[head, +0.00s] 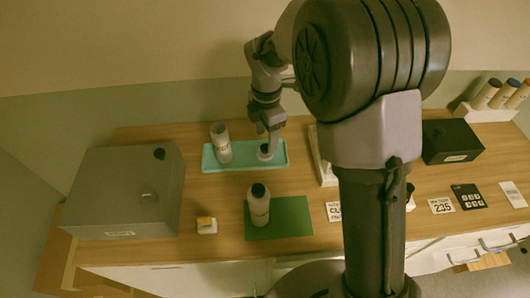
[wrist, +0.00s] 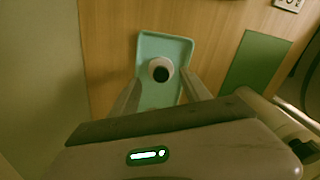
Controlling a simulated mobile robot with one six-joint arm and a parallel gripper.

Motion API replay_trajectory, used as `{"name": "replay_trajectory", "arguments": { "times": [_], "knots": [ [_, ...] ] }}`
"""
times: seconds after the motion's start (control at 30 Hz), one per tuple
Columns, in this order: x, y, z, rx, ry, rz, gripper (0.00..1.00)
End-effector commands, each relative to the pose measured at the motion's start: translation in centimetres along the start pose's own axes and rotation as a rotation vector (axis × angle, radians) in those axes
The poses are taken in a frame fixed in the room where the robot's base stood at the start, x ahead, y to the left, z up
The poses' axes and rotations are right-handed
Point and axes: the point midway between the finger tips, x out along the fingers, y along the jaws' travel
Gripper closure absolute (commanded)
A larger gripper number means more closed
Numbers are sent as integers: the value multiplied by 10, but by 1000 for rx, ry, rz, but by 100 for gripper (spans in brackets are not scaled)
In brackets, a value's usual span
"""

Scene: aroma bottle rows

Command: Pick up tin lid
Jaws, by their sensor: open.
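The tin lid (head: 265,152) is a small pale round piece at the right end of the teal tray (head: 209,166). In the wrist view the lid (wrist: 152,65) is a white disc with a dark round middle, and the tray (wrist: 180,45) runs around it. My gripper (head: 268,143) points down over the lid. In the wrist view its open fingers (wrist: 164,82) show on either side, just short of the lid; I cannot tell whether they touch it.
A dark-capped bottle (head: 259,207) stands on a green mat (head: 290,217) in front of the tray. A grey box (head: 120,195) fills the left of the table. A black box (head: 450,141) and cards (head: 442,206) lie right.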

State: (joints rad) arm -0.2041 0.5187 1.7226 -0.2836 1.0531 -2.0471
Motion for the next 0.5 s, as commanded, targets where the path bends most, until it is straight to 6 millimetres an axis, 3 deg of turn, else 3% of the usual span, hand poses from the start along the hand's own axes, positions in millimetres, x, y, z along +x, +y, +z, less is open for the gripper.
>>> {"name": "replay_trajectory", "arguments": {
  "times": [0.3, 0.5],
  "knots": [
    [53, -2, -4, 1, 1, -2, 44],
    [52, -1, -4, 1, 0, 1, 44]
  ]
}}
